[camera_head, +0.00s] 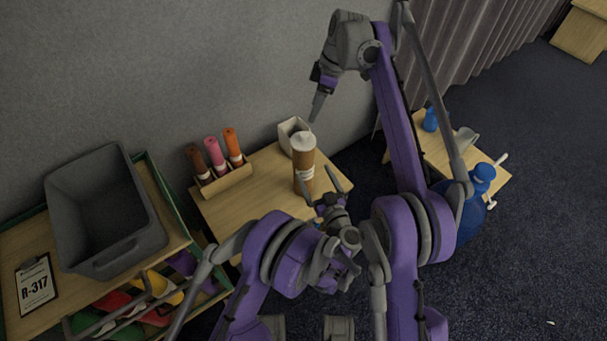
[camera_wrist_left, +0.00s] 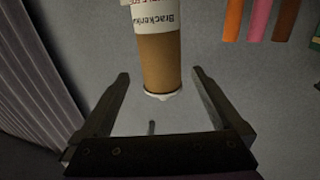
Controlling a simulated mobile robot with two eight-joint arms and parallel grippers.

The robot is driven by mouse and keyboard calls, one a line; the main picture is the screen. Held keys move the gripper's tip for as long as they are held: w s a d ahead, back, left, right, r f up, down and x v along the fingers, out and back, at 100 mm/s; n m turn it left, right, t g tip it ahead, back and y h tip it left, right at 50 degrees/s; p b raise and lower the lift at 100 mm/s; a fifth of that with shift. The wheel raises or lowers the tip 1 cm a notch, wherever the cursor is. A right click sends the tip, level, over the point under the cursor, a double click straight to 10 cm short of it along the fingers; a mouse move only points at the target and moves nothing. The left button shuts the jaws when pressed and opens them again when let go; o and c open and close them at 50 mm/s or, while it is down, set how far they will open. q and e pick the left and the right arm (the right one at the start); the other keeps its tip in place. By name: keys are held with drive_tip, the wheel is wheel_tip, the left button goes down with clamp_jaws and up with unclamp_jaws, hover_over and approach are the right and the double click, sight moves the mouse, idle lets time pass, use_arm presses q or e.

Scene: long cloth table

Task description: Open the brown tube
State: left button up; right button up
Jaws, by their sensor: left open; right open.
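A brown tube (camera_head: 304,170) with a white top and a white label stands upright on the small wooden table. In the left wrist view the brown tube (camera_wrist_left: 160,60) appears upside down, its label partly readable and its white end towards me. My left gripper (camera_head: 321,182) is open just in front of the tube. In its wrist view the two fingers lie on either side of the tube, with gaps on both sides. My right gripper (camera_head: 316,108) is open, pointing down above and slightly right of the tube's top, apart from it. Its fingers are seen nearly edge-on.
A wooden rack (camera_head: 226,181) holding brown, pink and orange tubes stands left of the tube. A white open box (camera_head: 289,131) stands close behind it. A grey bin (camera_head: 106,212) sits on the left table. A blue bottle (camera_head: 482,180) is at the right. The small table's front is partly clear.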

sight(303, 152)
use_arm(q)
drive_tip(key=x, duration=1)
drive_tip(key=shift+w+a+r, duration=0.1)
drive_tip(key=shift+w, duration=0.05)
clamp_jaws()
